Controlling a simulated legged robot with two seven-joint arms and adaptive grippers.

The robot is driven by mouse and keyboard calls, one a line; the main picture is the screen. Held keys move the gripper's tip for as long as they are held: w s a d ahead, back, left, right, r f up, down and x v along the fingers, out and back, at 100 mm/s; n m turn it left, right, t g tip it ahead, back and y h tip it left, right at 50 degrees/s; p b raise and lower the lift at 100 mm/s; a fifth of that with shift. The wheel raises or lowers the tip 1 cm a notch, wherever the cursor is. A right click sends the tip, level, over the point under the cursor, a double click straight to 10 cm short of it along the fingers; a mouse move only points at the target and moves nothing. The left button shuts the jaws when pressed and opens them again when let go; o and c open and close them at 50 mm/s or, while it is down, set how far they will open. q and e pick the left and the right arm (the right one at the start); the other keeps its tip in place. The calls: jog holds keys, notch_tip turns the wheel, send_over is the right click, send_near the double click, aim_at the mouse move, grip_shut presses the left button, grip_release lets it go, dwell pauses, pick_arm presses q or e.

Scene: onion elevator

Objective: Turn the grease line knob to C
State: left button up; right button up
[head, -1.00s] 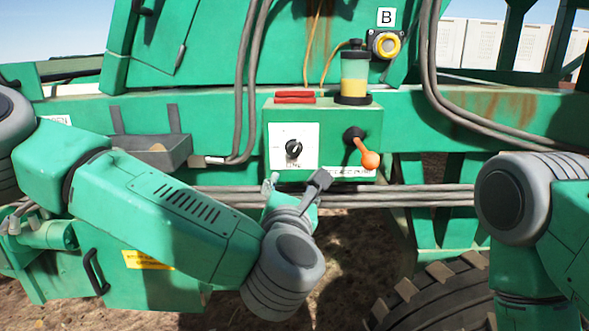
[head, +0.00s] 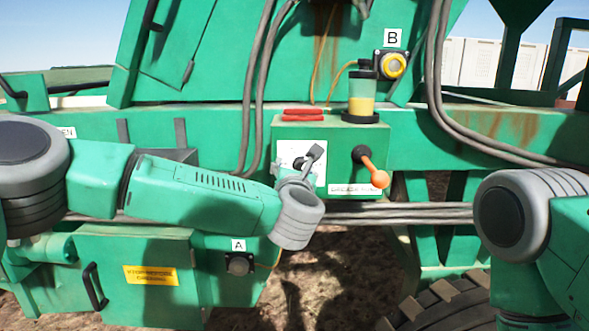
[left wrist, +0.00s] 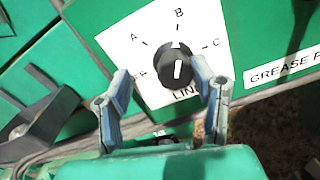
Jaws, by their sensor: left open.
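The black grease line knob (left wrist: 174,66) is on a white plate (left wrist: 150,45) marked A, B and C. Its white line runs roughly up and down, in line with B; I cannot tell which end is the pointer. In the left wrist view my left gripper (left wrist: 160,68) is open, one finger to each side of the knob. The right finger is close to it; whether it touches is unclear. In the head view my left gripper (head: 309,164) is in front of the plate (head: 288,150) and hides much of the knob. My right gripper is out of view.
An orange-tipped lever (head: 378,177) is just right of the plate on the same green box (head: 340,132). A grease reservoir (head: 362,95) and red block (head: 302,115) are on top. Thick hoses (head: 400,212) run below. A grey tray (left wrist: 40,115) shows at left.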

pick_arm(q)
jog(key=shift+w+d, duration=0.15)
jog(key=shift+d, duration=1.2)
jog(key=c, duration=1.1)
jog(key=shift+a+f, duration=0.15)
jog(key=shift+a, duration=0.55)
jog(key=shift+d, duration=0.4)
jog(key=shift+a, duration=0.1)
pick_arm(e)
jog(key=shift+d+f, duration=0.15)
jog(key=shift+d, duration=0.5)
pick_arm(q)
jog(key=shift+m, duration=0.4)
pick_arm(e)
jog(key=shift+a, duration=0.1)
